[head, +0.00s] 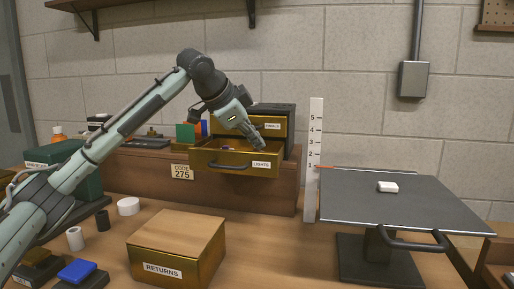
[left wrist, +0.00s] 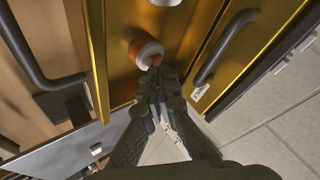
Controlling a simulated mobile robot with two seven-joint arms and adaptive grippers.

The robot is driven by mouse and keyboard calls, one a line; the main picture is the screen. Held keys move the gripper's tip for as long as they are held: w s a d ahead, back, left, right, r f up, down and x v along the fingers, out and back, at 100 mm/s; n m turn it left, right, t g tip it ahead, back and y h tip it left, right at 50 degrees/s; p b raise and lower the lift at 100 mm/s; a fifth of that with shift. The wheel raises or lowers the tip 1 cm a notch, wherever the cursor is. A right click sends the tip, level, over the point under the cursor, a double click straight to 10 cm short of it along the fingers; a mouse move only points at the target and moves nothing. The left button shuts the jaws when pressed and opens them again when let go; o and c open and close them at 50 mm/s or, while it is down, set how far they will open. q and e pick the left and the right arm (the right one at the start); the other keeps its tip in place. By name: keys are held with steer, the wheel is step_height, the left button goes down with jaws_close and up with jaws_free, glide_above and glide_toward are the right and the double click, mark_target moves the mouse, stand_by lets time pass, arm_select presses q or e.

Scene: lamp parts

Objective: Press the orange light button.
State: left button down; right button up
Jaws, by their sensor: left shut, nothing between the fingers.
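My left gripper (head: 261,146) is shut and empty, its fingertips pointing down into the open drawer labelled LIGHTS (head: 229,166). In the left wrist view the closed fingertips (left wrist: 157,78) are right beside a round orange piece with a white ring (left wrist: 146,53) inside the gold-walled drawer. I cannot tell whether the fingertips touch it, or for certain that it is the orange light button. In the head view the drawer front and my gripper hide this piece. My right gripper is not in view.
Another drawer (head: 272,126) sits above the open one. A RETURNS box (head: 176,245) stands in front on the bench. A blue-topped black block (head: 77,270) is at front left. A grey raised platform (head: 425,207) with a white block (head: 388,187) stands right, beside an upright scale (head: 314,160).

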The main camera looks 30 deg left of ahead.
arm_select(q)
steer(key=shift+r+p, duration=0.45)
step_height(320, 180, up, 6)
stand_by(0.7)
steer(key=c, duration=2.2)
jaws_free()
